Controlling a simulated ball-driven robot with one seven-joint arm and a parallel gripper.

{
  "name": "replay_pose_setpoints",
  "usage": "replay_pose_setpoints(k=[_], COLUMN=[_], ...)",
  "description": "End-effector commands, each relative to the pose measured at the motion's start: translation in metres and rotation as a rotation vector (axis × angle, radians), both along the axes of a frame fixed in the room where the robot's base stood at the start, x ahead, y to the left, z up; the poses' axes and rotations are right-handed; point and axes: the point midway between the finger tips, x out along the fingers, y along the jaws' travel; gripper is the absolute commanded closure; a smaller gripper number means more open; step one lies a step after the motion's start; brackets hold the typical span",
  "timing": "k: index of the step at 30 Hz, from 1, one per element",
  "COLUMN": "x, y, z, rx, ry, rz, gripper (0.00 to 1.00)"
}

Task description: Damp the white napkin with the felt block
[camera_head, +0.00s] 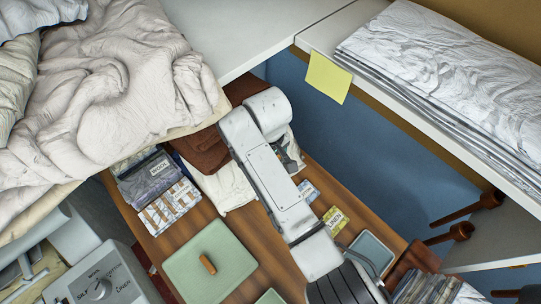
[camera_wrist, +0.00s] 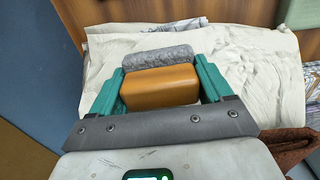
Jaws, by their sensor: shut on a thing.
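My gripper (camera_wrist: 160,85) is shut on the felt block in the wrist view. The block has an orange-brown grip (camera_wrist: 160,86) between the teal fingers and a grey felt part (camera_wrist: 157,57) beyond it. The white napkin (camera_wrist: 247,62) lies spread and wrinkled behind and around the block. The felt overlaps the napkin in this view; I cannot tell whether they touch. In the head view the napkin (camera_head: 228,187) shows left of my arm, partly covered by it. The felt block is hidden there.
A green pad with a brown knob (camera_head: 209,262) and a small blue-grey tray (camera_head: 371,252) share the wooden table. Labelled cloth stacks (camera_head: 160,190) lie left of the napkin, with brown cloth (camera_head: 205,150) behind. A yellow note (camera_head: 327,77) hangs from the right-hand shelf.

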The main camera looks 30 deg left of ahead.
Motion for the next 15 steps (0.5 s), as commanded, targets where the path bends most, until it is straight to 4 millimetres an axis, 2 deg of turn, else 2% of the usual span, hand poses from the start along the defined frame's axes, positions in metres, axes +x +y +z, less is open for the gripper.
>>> replay_pose_setpoints(k=[9, 15], x=[0.000, 0.000], y=[0.000, 0.000], z=[-0.034, -0.049], rx=[0.001, 0.001], ry=[0.000, 0.000], rz=[-0.001, -0.001], gripper=[0.45, 0.45])
